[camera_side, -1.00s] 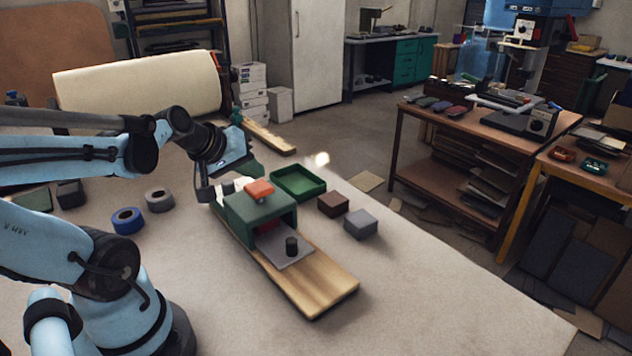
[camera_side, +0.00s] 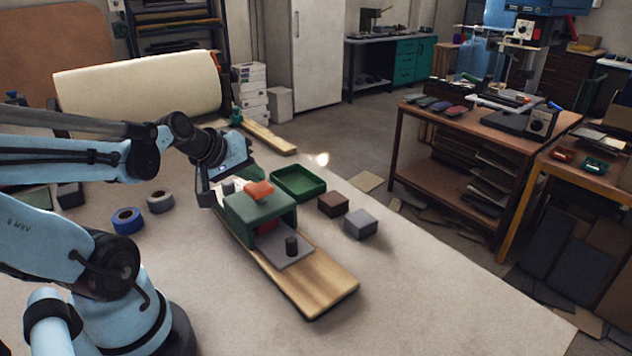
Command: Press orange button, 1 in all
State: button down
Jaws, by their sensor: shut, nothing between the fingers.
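The orange button (camera_side: 259,191) sits on top of a dark green press housing (camera_side: 258,213), which stands on a wooden board. A grey plate (camera_side: 284,252) with a small black knob (camera_side: 292,246) lies at the front opening of the housing. Something red shows inside the opening. My gripper (camera_side: 230,187) is shut and empty, at the back left edge of the housing top, just left of the button. I cannot tell whether its fingertips touch the button or the housing.
A green tray (camera_side: 298,184), a brown block (camera_side: 333,204) and a grey block (camera_side: 360,224) stand right of the press. Blue tape (camera_side: 127,221) and grey tape (camera_side: 160,201) rolls lie left. The table's right front is clear.

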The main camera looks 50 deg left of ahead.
aim_at(254, 187)
jog(key=shift+f, duration=0.8)
dwell(0.8)
jog(key=shift+r, duration=1.25)
jog(key=shift+r, duration=2.5)
